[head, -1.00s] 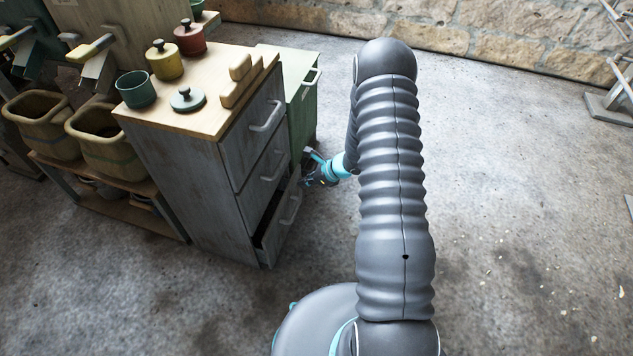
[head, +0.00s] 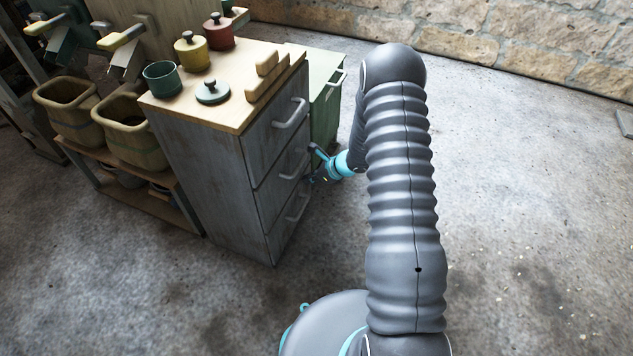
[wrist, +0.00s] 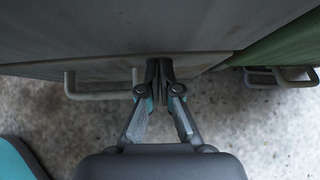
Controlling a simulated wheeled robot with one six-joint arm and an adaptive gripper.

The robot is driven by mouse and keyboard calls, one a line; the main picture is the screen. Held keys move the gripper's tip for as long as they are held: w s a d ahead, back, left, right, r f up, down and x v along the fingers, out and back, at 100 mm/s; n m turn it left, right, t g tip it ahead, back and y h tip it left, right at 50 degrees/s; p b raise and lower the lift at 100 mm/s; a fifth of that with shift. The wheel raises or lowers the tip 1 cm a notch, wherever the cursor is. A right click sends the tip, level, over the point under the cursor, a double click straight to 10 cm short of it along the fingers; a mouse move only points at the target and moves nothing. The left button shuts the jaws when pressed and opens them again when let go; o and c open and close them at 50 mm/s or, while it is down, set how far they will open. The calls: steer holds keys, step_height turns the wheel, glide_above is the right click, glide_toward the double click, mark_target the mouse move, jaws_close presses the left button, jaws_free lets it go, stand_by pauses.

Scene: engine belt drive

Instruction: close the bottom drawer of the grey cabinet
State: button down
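The grey cabinet (head: 203,165) has a wooden top and a stack of drawers, each with a bar handle. Its bottom drawer (head: 284,230) now looks flush with the drawers above, with no dark gap showing. My gripper (head: 314,164) is beside the drawer fronts at the far side of the handles. In the wrist view my gripper (wrist: 161,72) has its fingers together with nothing visible between them. The fingertips are at the grey front, to the right of a bar handle (wrist: 98,93); whether they touch it I cannot tell.
A green cabinet (head: 326,105) stands just behind the grey one. Pots, a cup and wooden blocks (head: 272,75) sit on the grey cabinet's top. A low shelf with baskets (head: 128,137) is at the left.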

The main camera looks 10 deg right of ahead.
steer(key=shift+w+a+r, duration=0.1)
steer(key=shift+w+a, duration=0.1)
steer(key=shift+a, duration=0.15)
steer(key=shift+d, duration=0.15)
steer(key=s+d+r, duration=0.6)
steer(key=s+d, duration=0.1)
steer(key=d, duration=0.2)
steer(key=shift+d+r, duration=0.2)
steer(key=shift+r, duration=0.2)
